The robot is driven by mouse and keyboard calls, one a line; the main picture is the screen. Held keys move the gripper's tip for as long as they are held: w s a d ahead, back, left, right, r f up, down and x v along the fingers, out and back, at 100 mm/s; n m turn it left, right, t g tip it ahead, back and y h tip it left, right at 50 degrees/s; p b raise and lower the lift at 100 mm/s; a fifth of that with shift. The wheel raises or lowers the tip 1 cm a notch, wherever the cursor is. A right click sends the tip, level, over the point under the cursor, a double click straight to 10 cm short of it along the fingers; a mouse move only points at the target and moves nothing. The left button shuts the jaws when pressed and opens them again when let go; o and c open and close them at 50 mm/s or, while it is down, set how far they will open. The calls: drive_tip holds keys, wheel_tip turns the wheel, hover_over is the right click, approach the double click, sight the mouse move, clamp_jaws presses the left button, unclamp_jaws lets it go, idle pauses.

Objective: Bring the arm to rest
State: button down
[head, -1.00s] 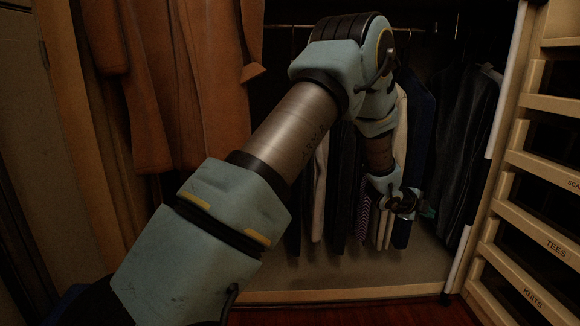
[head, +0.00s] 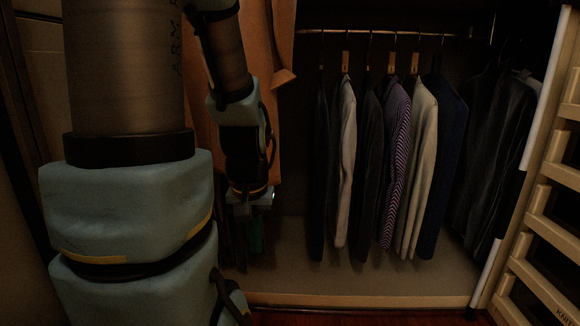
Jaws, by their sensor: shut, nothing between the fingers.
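My gripper (head: 254,205) is at the end of my arm, left of the middle of the head view. It points down, in front of the lower edge of the brown coats. Its fingers are small and dark in the picture, and they are shut with nothing held. My arm fills the left of the view, with its upper links running out of the top of the picture.
Several garments (head: 400,170) hang from a rail (head: 400,33) in the wardrobe to the right. A brown coat (head: 281,130) hangs behind my arm. Pale labelled drawers (head: 545,205) stand at the right edge. The wardrobe floor (head: 370,275) is bare.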

wheel_tip(320, 180, up, 38)
drive_tip(key=p, duration=3.7)
drive_tip(key=shift+w, duration=0.3)
drive_tip(key=shift+d, duration=0.1)
